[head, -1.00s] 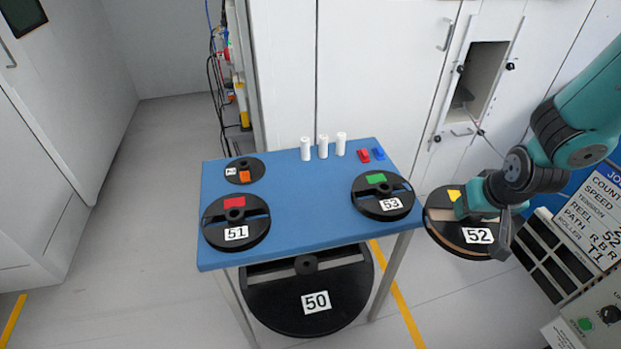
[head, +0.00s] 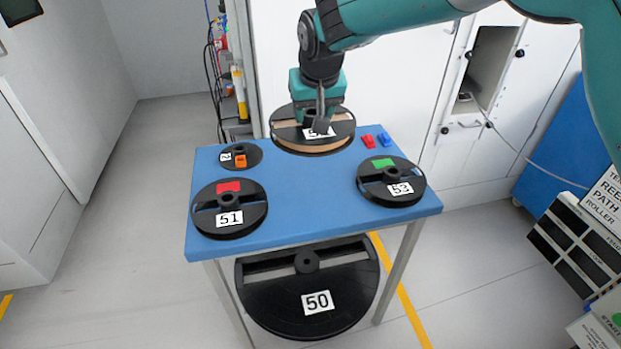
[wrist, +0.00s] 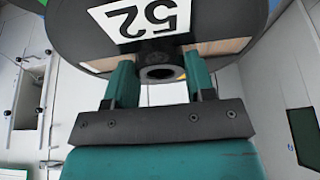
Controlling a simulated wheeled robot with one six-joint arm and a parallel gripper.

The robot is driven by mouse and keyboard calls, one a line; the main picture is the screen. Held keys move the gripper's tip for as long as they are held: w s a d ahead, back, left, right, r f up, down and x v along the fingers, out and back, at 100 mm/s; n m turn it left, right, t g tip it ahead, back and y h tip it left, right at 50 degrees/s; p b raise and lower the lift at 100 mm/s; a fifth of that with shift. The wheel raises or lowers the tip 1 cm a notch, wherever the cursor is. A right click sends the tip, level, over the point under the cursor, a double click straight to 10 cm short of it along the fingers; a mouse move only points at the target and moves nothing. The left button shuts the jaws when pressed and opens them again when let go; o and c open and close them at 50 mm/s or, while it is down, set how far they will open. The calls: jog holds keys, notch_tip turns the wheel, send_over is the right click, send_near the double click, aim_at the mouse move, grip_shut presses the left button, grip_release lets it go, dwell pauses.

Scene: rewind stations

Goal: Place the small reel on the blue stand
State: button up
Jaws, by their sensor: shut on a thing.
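My gripper (head: 318,106) is shut on the hub of black reel 52 (head: 285,133), which has a tan winding. Reel 52 is over the back edge of the blue stand (head: 300,205); whether it touches the top I cannot tell. In the wrist view both fingers grip the hub under reel 52's label (wrist: 147,18). On the stand lie reel 51 (head: 205,222) with a red patch at front left, reel 53 (head: 375,190) with a green patch at right, and a smaller reel (head: 252,163) with an orange patch at back left.
Large reel 50 (head: 270,305) sits below the stand. The middle of the stand top is clear. A sign board (head: 605,200) and a slotted rack (head: 570,245) stand at right.

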notch_tip(320, 180, down, 18)
jog(key=shift+d+f+p, duration=0.1)
jog(key=shift+p, duration=0.95)
